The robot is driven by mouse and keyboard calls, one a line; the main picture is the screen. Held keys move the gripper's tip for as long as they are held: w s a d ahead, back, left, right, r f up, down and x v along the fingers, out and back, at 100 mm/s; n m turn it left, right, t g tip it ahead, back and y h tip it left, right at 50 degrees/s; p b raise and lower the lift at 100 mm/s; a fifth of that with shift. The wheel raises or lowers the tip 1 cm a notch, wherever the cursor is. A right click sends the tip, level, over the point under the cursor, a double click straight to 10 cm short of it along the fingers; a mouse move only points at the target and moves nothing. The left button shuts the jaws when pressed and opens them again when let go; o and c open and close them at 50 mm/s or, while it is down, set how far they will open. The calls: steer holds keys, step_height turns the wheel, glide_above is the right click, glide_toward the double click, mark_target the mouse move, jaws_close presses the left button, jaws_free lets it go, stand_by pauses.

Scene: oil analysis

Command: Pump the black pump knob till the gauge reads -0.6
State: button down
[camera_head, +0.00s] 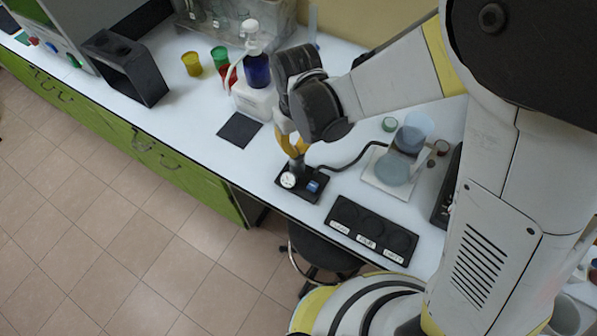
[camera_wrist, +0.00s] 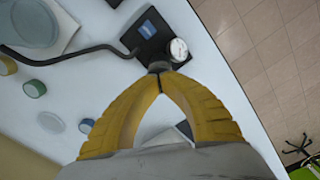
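The vacuum pump is a small black base (camera_head: 315,187) near the front edge of the bench, with a black hose running off it. Its round white gauge (camera_head: 288,180) is at its left end; the reading is too small to make out. The gauge (camera_wrist: 178,49) and the base (camera_wrist: 146,33) also show in the wrist view. The pump knob (camera_wrist: 158,67) is largely hidden at my fingertips. My gripper (camera_wrist: 162,76) has yellow fingers with their tips brought together at the knob, above the pump. It also shows in the head view (camera_head: 295,158).
A black tray with labelled round slots (camera_head: 371,231) lies right of the pump. A pale plate with glassware (camera_head: 392,176) stands behind it. A dark flat pad (camera_head: 239,131) and a white box under a blue bottle (camera_head: 256,100) are to the left.

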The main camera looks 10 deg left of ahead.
steer(key=shift+r+p, duration=1.45)
steer(key=shift+r, duration=0.95)
steer(key=shift+f, duration=0.1)
steer(key=shift+f+b, duration=2.65)
steer(key=shift+f, duration=0.2)
steer(key=shift+r+p, duration=2.1)
steer(key=shift+r, duration=0.85)
steer(key=shift+f, duration=0.1)
steer(key=shift+f+b, duration=2.65)
steer(key=shift+f, duration=0.25)
steer(key=shift+r+p, duration=2.15)
steer(key=shift+r, duration=0.85)
